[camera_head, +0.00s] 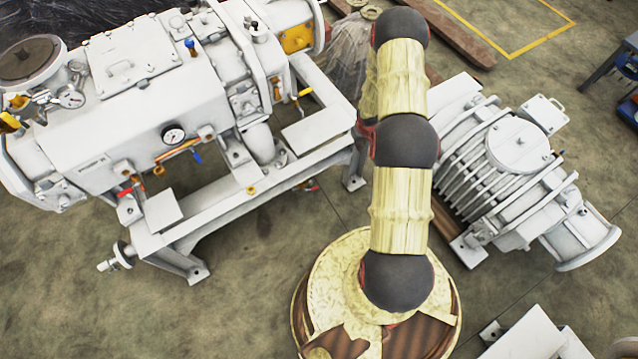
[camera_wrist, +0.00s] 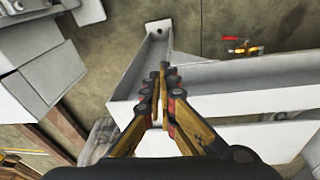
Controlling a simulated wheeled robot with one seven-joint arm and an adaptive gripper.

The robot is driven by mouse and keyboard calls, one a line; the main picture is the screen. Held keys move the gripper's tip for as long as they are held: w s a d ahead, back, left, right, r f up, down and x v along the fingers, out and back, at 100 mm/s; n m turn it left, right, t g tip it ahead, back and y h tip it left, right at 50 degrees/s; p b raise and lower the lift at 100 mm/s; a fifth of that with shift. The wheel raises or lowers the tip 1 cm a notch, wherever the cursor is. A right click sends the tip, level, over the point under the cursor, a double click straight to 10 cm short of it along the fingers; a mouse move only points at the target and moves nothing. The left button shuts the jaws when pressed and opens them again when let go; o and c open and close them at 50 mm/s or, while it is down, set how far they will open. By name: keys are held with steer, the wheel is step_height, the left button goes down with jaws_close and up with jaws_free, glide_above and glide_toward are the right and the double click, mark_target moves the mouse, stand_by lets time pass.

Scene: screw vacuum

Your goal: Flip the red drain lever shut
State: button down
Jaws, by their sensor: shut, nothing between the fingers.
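A small valve with a red lever (camera_wrist: 232,38) and a yellow-brass body (camera_wrist: 243,50) shows in the wrist view at the upper right, just beyond the grey frame rail. The lever looks roughly in line with the body, but it is too small to tell its exact setting. In the head view a small red part (camera_head: 312,187) shows under the right end of the pump frame; it looks like the same lever. My gripper (camera_wrist: 160,78) is shut and empty, apart from the lever, to its left and nearer the camera. The arm hides it in the head view.
The grey frame rail (camera_wrist: 215,78) and its foot (camera_wrist: 158,28) lie close beyond my fingers. The white vacuum pump (camera_head: 120,130) sits on this frame, with another red handle (camera_head: 125,192) at its left. A finned grey machine (camera_head: 500,170) stands right of my arm. Floor is clear around the lever.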

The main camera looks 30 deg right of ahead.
step_height(320, 180, down, 14)
steer(key=s+a+t+y, duration=0.1)
steer(key=s+a+y, duration=0.1)
steer(key=t+y, duration=0.4)
glide_toward(312, 189)
steer(key=d+r, duration=0.2)
steer(key=d, duration=0.2)
steer(key=shift+w+d+r, duration=0.1)
steer(key=shift+r, duration=0.1)
steer(key=shift+b, duration=0.3)
steer(key=b+x, duration=0.4)
steer(key=x, duration=0.6)
steer(key=shift+w, duration=0.1)
